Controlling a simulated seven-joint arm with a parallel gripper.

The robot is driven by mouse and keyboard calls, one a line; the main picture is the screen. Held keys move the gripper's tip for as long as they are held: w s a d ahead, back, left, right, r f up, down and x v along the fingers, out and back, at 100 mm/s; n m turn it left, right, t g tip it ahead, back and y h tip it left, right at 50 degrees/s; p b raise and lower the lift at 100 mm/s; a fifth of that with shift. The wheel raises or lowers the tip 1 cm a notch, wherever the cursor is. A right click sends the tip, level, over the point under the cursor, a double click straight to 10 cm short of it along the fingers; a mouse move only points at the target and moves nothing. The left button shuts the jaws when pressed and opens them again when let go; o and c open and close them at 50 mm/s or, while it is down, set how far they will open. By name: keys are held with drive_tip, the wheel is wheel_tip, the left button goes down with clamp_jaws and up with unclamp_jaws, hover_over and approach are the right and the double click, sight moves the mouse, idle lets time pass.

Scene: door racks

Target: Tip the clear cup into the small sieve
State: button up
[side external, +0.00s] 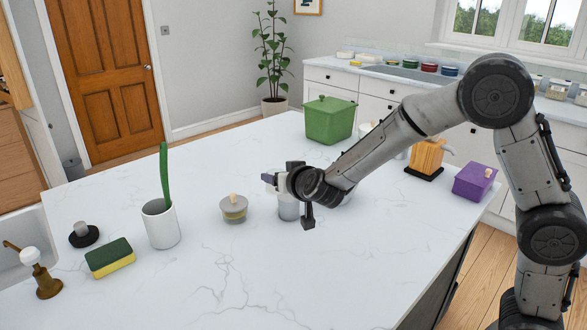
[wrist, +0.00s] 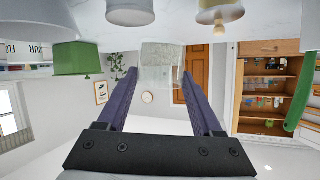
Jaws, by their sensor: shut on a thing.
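My gripper (side external: 270,180) is above the counter, pointing left in the side view. In the wrist view, its two dark fingers (wrist: 159,74) are closed on the sides of a see-through vessel, the clear cup (wrist: 162,56). The cup is very faint, and I cannot tell its tilt or contents. In the side view it is hardly distinguishable at the fingertips. A grey cylindrical vessel (side external: 289,209) stands on the counter just below the gripper, partly covered by it; a grey vessel also shows in the wrist view (wrist: 130,12). I cannot make out the small sieve for certain.
A lidded jar (side external: 234,210) stands left of the gripper. Farther left are a white cup (side external: 161,228) with a green stick, a sponge (side external: 110,258) and a black dish (side external: 84,236). A green pot (side external: 331,120) stands behind. The front counter (side external: 270,280) is clear.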

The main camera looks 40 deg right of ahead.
drive_tip(key=m+y, duration=0.1)
drive_tip(key=m, duration=0.1)
drive_tip(key=y, duration=0.1)
drive_tip(key=shift+d+r+m+y, duration=0.3)
drive_tip(key=shift+r+m, duration=0.1)
drive_tip(key=shift+d+f+m+g+y, duration=0.1)
drive_tip(key=shift+d+m+g+y, duration=0.1)
drive_tip(key=shift+m+y, duration=0.35)
drive_tip(key=shift+d+f+m+g+y, duration=0.1)
drive_tip(key=shift+d+m+y, duration=0.05)
drive_tip(key=shift+m+y, duration=0.4)
drive_tip(key=shift+d+f+m+y, duration=0.25)
drive_tip(key=shift+d+m+y, duration=0.05)
drive_tip(key=shift+m+y, duration=0.4)
drive_tip(key=shift+d+f+m+t+y, duration=0.55)
drive_tip(key=shift+m+y, duration=0.65)
drive_tip(key=shift+m, duration=0.4)
drive_tip(key=shift+d+f+m+t+y, duration=0.3)
drive_tip(key=shift+d+m+t+y, duration=0.25)
drive_tip(key=shift+m+y, duration=0.85)
drive_tip(key=shift+d+f+m+t+y, duration=0.6)
drive_tip(key=shift+m+y, duration=0.4)
drive_tip(key=shift+m, duration=0.8)
drive_tip(key=shift+r, duration=0.15)
